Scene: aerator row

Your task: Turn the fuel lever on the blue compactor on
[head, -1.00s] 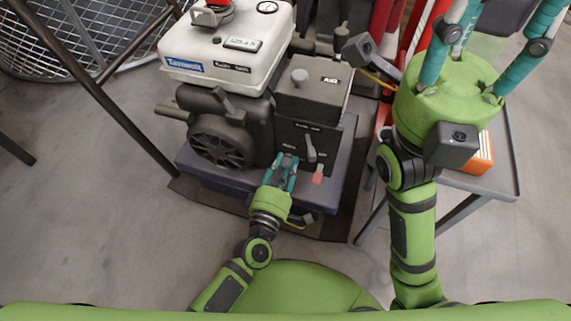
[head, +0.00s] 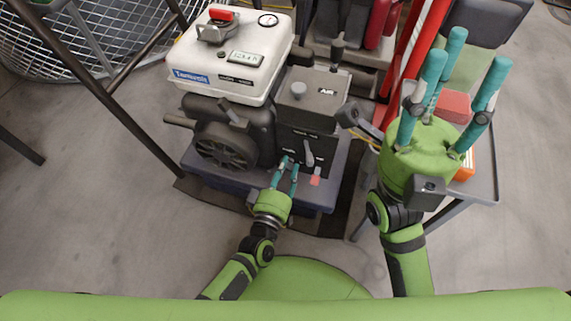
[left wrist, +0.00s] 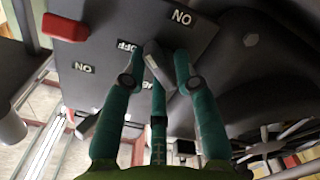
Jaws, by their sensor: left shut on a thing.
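The compactor has a white tank (head: 225,60) over a dark engine, on a dark blue deck (head: 318,198). Its dark front panel (head: 328,150) bears a long grey lever (head: 309,152) and a red switch (head: 315,180). My left gripper (head: 289,162) is at this panel, left of the long lever. In the left wrist view, a short grey lever (left wrist: 158,66) sits between its fingers, near upside-down ON and OFF labels; the fingers are shut on it. The red switch (left wrist: 65,27) is apart from them. The fingers partly hide the short lever. My right gripper (head: 448,75) is raised, open and empty.
A small grey table (head: 484,180) with an orange item (head: 466,165) stands at the right, under my right gripper. A dark frame bar (head: 110,110) slants at the left, before a wire cage (head: 95,40). The floor at the lower left is clear.

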